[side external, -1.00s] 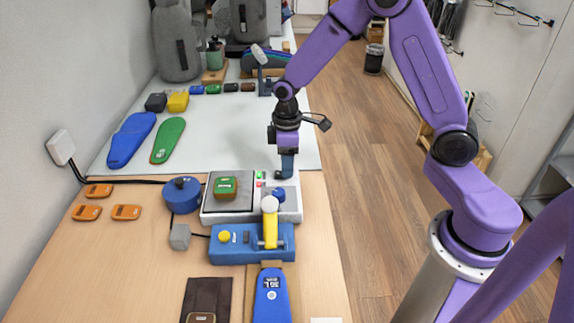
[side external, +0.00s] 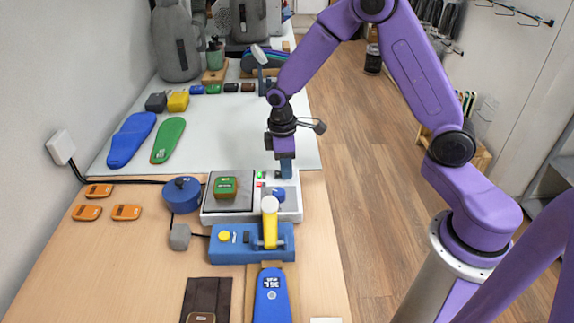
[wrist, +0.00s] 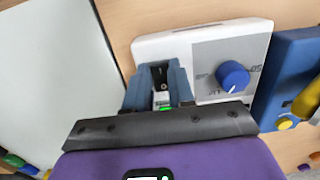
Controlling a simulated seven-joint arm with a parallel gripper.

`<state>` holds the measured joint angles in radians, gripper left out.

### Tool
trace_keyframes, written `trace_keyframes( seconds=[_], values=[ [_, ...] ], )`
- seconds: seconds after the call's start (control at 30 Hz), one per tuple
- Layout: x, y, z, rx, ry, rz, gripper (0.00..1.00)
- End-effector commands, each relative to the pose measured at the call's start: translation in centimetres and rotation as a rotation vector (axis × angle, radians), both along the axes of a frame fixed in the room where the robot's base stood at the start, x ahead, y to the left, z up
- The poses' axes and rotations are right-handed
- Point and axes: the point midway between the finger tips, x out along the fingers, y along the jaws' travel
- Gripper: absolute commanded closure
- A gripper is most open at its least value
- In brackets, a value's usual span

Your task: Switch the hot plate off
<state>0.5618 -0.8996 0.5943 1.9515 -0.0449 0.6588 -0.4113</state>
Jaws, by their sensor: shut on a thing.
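The white hot plate (side external: 292,214) stands mid-bench, with a grey heating surface and a blue knob (side external: 279,194). Its corner and the knob (wrist: 232,76) also show in the wrist view. A small green mark (side external: 262,175) and a red mark sit between the heating surface and the knob. My gripper (side external: 286,176) is down at the hot plate's far right corner. In the wrist view, my gripper's blue fingers (wrist: 160,72) are closed around a small black switch-like part (wrist: 160,78) with a pale ring mark. The fingers hide part of it. A green glow shows just below.
A small green-and-brown block (side external: 225,187) lies on the heating surface. A blue base (side external: 250,255) with a yellow lever stands in front, and a round blue pot (side external: 182,195) stands left. Beyond is a white mat (side external: 220,135) with green and blue insoles.

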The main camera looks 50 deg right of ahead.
Motion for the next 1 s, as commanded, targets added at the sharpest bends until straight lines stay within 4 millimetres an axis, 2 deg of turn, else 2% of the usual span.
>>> trace_keyframes(
  seconds=[0.3, 0.67, 0.7, 0.77, 1.0],
  values=[
    [0.38, 0.52, 0.1, -0.124, 0.123, 0.001, 1.0],
    [0.37, 0.48, 0.17, -0.137, 0.136, 0.001, 1.0],
    [0.36, 0.48, 0.17, -0.137, 0.136, 0.001, 0.7],
    [0.36, 0.48, 0.17, -0.138, 0.135, 0.001, 0.51],
    [0.39, 0.45, 0.18, -0.137, 0.134, 0.001, 0.51]
  ],
)
